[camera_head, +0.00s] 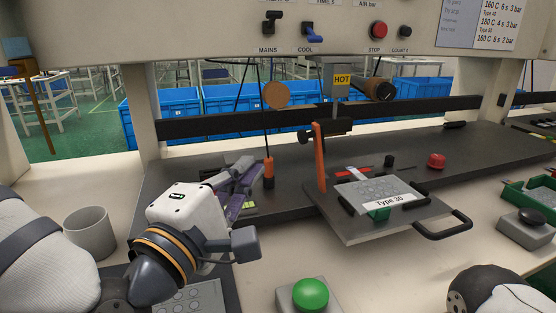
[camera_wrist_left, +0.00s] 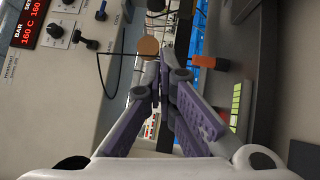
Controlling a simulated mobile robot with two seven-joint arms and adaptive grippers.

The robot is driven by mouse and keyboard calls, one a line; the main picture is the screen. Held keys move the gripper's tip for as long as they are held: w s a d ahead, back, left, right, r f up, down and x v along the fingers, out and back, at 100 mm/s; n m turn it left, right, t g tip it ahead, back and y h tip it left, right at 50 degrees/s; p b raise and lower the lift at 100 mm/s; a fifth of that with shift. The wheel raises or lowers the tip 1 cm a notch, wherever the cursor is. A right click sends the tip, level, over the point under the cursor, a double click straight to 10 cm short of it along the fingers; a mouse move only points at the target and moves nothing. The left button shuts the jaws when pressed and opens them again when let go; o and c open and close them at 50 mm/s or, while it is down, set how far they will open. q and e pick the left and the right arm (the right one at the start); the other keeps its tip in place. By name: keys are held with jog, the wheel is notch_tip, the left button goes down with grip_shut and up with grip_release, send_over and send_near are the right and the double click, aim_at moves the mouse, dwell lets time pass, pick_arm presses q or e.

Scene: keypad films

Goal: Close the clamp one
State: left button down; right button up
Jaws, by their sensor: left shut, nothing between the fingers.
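An orange upright lever (camera_head: 319,158) stands at the left edge of the dark plate (camera_head: 378,230); it looks like a raised clamp handle. The plate holds a grey keypad film labelled "Type 3b" (camera_head: 388,202). A red bar with a pale tag (camera_head: 354,174) lies low at the plate's back; I cannot tell which clamp is one. My left gripper (camera_head: 240,170) is left of the lever, apart from it, over the dark bench strip. Its purple-padded fingers (camera_wrist_left: 169,68) are shut and empty. My right gripper is out of view.
A green button (camera_head: 310,294) is in front. A grey cup (camera_head: 90,233) stands left. The control panel (camera_head: 215,22) overhangs the back.

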pick_arm(q)
jog(key=w+d+r, duration=0.2)
jog(key=w+d, duration=0.2)
jog(key=d, duration=0.1)
jog(key=shift+w+p, duration=0.3)
jog(key=shift+p, duration=0.05)
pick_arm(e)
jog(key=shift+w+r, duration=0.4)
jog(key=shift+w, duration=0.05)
